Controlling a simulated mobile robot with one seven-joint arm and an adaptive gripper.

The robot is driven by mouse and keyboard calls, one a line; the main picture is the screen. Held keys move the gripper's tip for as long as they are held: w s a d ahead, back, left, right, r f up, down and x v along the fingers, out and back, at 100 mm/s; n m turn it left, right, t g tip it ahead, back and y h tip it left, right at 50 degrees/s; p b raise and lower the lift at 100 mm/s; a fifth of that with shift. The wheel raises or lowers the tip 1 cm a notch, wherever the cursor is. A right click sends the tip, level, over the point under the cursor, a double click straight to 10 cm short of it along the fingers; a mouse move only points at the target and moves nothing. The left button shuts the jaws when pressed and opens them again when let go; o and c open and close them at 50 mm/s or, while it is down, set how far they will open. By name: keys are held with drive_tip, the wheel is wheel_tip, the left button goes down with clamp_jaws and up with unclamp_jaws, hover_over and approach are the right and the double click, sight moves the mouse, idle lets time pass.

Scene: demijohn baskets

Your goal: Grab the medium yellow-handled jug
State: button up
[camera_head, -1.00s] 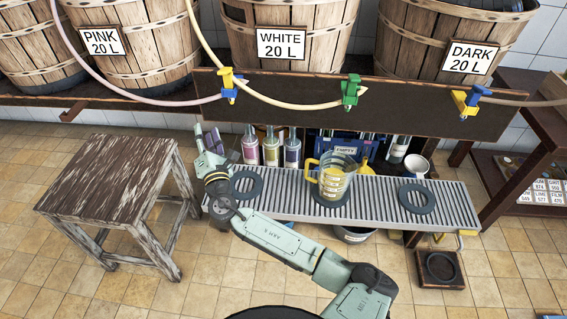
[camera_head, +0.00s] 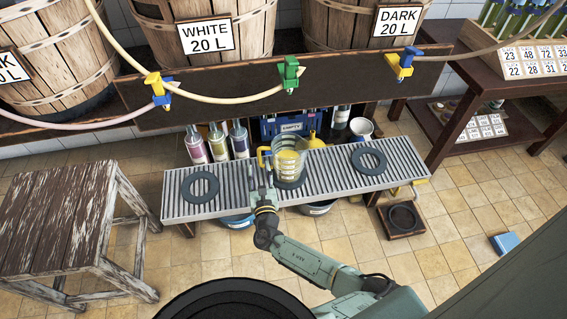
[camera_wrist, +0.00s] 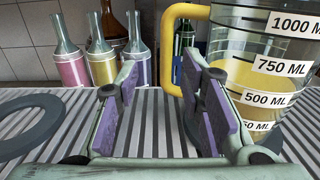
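The medium jug (camera_head: 291,165) is clear, with a yellow handle (camera_head: 264,157) on its left and some yellowish liquid inside. It stands upright on the slatted metal shelf (camera_head: 330,172). In the wrist view the jug (camera_wrist: 262,70) shows volume labels up to 1000 ML, and its handle (camera_wrist: 172,45) faces left. My gripper (camera_head: 262,180) is just left of and in front of the jug. In the wrist view my gripper's purple-padded fingers (camera_wrist: 160,105) are apart with nothing between them. The handle is beyond the right finger, which overlaps part of the jug in the picture.
Dark rings (camera_head: 201,186) and (camera_head: 369,160) lie on the shelf at either side. Several bottles (camera_head: 217,143) stand behind it, with a white cup (camera_head: 360,127) at the right. Hoses and taps (camera_head: 289,73) hang above. A worn wooden stool (camera_head: 65,215) stands at the left.

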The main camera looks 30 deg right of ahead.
sight(260, 159)
drive_tip(key=b+x, duration=0.1)
drive_tip(key=x, duration=0.3)
drive_tip(key=b+x, duration=0.1)
drive_tip(key=x, duration=0.1)
drive_tip(key=shift+d+f+b, duration=0.1)
drive_tip(key=shift+d+b, duration=0.25)
drive_tip(key=shift+c, duration=0.5)
clamp_jaws()
idle(0.4)
